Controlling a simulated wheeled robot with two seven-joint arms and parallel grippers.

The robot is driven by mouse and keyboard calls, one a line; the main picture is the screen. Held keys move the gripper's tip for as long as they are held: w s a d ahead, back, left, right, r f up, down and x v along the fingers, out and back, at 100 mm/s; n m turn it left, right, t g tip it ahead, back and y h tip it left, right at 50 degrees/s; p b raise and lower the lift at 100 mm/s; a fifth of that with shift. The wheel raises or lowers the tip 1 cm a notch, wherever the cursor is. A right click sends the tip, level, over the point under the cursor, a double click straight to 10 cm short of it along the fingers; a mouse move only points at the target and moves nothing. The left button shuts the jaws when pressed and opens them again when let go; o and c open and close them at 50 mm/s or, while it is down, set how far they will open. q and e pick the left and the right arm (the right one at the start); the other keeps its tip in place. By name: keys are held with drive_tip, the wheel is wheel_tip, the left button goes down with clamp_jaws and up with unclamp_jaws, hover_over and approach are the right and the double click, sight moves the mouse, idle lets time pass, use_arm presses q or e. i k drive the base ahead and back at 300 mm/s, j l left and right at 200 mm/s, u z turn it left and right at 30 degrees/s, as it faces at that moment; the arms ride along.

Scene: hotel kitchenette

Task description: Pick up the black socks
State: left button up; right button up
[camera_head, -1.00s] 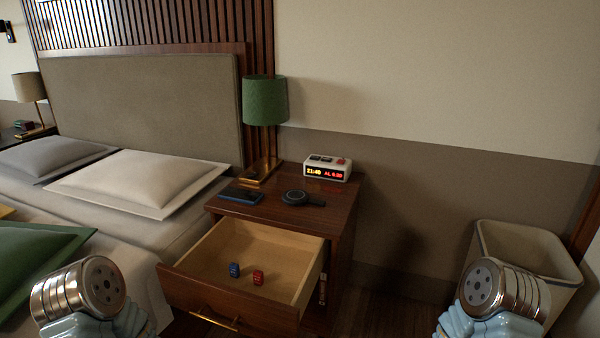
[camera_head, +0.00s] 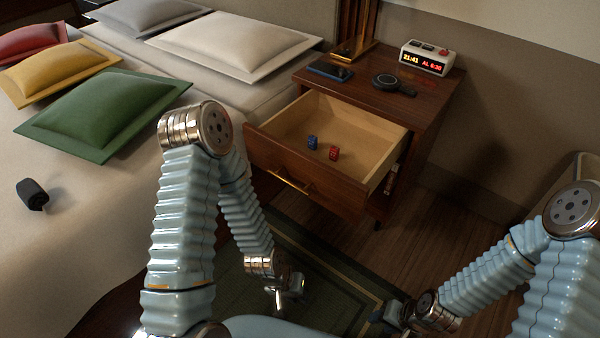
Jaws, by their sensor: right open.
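The black socks (camera_head: 33,194) are a small dark roll lying on the beige bed (camera_head: 75,225) at the left of the head view. My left gripper (camera_head: 284,298) hangs low over the floor in front of the nightstand, well to the right of the socks and apart from them. It is small in view, and I cannot tell whether its jaws are open. My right gripper (camera_head: 388,316) is low near the bottom edge, right of the left one. It is open, far from the socks.
The wooden nightstand (camera_head: 440,92) has its drawer (camera_head: 305,178) pulled out, holding a blue die (camera_head: 312,142) and a red die (camera_head: 334,153). A green pillow (camera_head: 105,108) and a yellow pillow (camera_head: 62,72) lie behind the socks. The bed around the socks is clear.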

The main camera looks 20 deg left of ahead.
sight(32, 194)
drive_tip(key=u, duration=2.4)
drive_tip(key=j+z, duration=0.2)
drive_tip(key=j, duration=0.15)
drive_tip(key=k+j+z, duration=0.2)
drive_tip(key=j+z, duration=0.2)
drive_tip(key=j, duration=0.25)
drive_tip(key=k+j+z, duration=0.2)
drive_tip(key=j, duration=0.05)
